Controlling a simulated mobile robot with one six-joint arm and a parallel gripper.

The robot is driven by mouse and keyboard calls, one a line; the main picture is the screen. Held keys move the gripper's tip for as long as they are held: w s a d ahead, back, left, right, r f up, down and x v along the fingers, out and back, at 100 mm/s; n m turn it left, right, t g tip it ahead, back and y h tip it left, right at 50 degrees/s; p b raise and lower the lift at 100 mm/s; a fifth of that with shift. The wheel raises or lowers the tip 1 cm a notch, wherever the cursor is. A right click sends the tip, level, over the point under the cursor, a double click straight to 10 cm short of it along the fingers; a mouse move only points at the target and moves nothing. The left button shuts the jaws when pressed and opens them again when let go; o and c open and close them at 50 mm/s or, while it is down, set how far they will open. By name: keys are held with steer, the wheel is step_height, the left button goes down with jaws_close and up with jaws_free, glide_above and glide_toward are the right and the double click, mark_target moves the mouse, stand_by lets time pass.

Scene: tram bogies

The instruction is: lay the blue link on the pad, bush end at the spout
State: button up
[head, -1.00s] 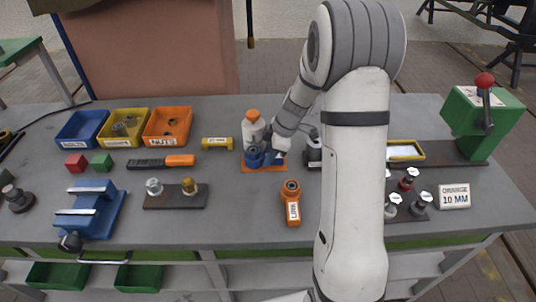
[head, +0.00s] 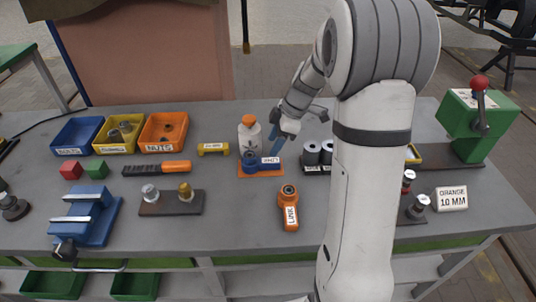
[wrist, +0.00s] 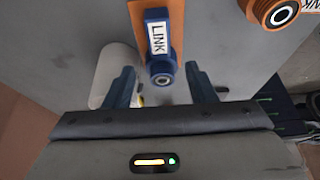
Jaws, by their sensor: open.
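The blue link (head: 262,162) lies flat on the orange pad (head: 262,174). Its ring end is at the left, beside the white bottle (head: 249,138) with the orange cap. Its labelled end points right. In the wrist view the blue link (wrist: 156,40) shows its ring end, with a metal centre, nearest my gripper and the LINK label beyond. The orange pad (wrist: 180,12) shows beneath it. My gripper (head: 279,149) is open and empty, just behind and right of the link. Its fingers (wrist: 161,86) stand apart on either side of the ring end, without visible contact. The spout is not clearly visible.
An orange link (head: 289,208) lies in front of the pad. Clear bench lies around the orange link.

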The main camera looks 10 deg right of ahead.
steer(key=s+a+r+m+h, duration=0.2)
steer(key=s+r+m, duration=0.6)
steer(key=s, duration=0.5)
steer(key=s+m+t+h, duration=0.2)
steer(key=s+m, duration=0.5)
steer(key=s, duration=0.4)
steer(key=shift+s+a+f+m, duration=0.15)
steer(key=shift+a+f+m, duration=0.1)
steer(key=shift+a+m, duration=0.15)
stand_by(0.6)
